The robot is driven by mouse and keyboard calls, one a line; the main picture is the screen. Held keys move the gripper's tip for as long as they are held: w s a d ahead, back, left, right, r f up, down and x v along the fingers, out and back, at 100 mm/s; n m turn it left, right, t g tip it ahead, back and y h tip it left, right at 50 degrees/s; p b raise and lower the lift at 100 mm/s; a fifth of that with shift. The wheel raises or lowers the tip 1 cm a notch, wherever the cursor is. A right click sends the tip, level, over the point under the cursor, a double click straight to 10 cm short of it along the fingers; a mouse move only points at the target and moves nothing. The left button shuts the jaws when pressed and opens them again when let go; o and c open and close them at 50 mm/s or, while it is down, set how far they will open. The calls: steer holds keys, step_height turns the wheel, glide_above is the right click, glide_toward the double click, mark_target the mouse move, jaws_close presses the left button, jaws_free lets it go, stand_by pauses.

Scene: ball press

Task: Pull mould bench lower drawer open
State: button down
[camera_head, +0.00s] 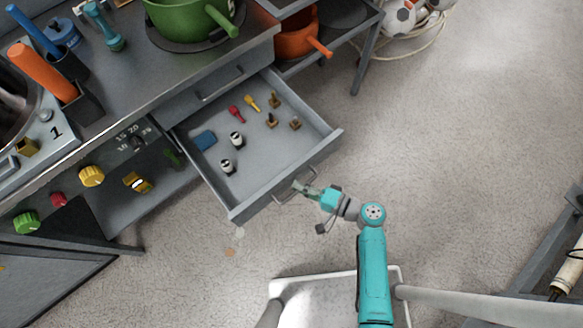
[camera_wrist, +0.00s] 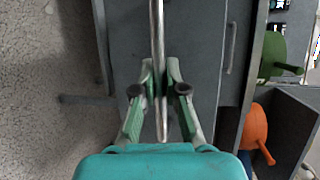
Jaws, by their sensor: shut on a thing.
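The lower drawer (camera_head: 248,192) of the mould bench (camera_head: 232,44) stands well out from the bench, with its inside in view. Its bar handle (camera_head: 283,199) is on the front panel. My gripper (camera_head: 301,188) is at the handle, and in the wrist view the fingers of my gripper (camera_wrist: 159,92) are closed around the handle bar (camera_wrist: 158,40). Inside the drawer lie a blue block (camera_head: 204,140), two black-and-white items (camera_head: 236,140), a red piece (camera_head: 236,114), a yellow piece (camera_head: 252,102) and several brown pieces. The upper drawer (camera_head: 222,86) is shut.
A green pot (camera_head: 185,20) stands on the bench top. An orange pot (camera_head: 297,40) sits on a lower stand to the right, with balls (camera_head: 399,16) on the floor behind. Open floor (camera_head: 440,140) lies right of the drawer. A grey rack (camera_head: 545,255) stands at far right.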

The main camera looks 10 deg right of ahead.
steer(key=shift+s+d, duration=0.4)
steer(key=shift+s, duration=0.15)
steer(key=c, duration=1.2)
jaws_free()
steer(key=shift+d, duration=0.1)
steer(key=v, duration=1.1)
steer(key=shift+s+d, duration=0.25)
steer(key=shift+d, duration=0.1)
